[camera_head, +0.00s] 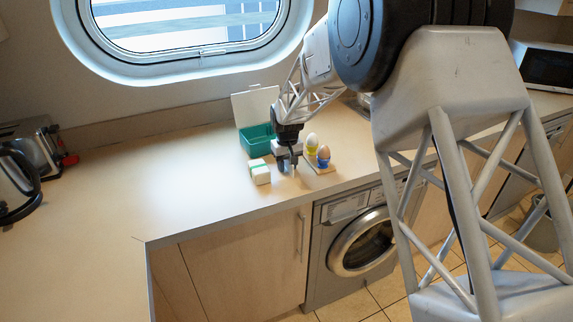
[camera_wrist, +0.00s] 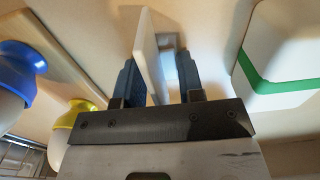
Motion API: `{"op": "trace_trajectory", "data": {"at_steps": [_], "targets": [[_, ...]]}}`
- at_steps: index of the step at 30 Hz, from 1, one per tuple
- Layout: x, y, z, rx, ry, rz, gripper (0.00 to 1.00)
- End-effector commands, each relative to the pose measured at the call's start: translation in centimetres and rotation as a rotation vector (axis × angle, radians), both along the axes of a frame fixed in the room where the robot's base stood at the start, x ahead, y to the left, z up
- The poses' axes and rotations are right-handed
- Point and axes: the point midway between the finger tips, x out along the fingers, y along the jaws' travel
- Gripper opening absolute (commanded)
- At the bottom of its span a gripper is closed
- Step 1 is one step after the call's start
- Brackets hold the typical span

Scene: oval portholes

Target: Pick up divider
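The divider looks to be a thin, cream upright panel (camera_wrist: 149,48) in the wrist view. My gripper (camera_wrist: 157,60) is open, with one dark finger on each side of the panel. The panel is nearer the left finger, and a gap shows to the right finger. I cannot tell whether the left finger touches it. The panel's lower part is hidden by the gripper body. In the head view my gripper (camera_head: 289,166) is low over the counter, and the panel cannot be made out clearly there.
Eggs in blue and yellow cups stand on a wooden board (camera_head: 322,168) to the right. A teal box (camera_head: 257,141) with a raised white lid is behind.

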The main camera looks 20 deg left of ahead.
Motion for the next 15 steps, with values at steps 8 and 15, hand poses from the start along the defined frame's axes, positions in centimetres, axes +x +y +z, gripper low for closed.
{"op": "trace_trajectory", "data": {"at_steps": [8,15], "targets": [[0.00,0.00,-0.02,0.000,0.000,0.000,0.12],[-0.01,-0.01,0.00,0.000,0.000,0.000,0.10]]}}
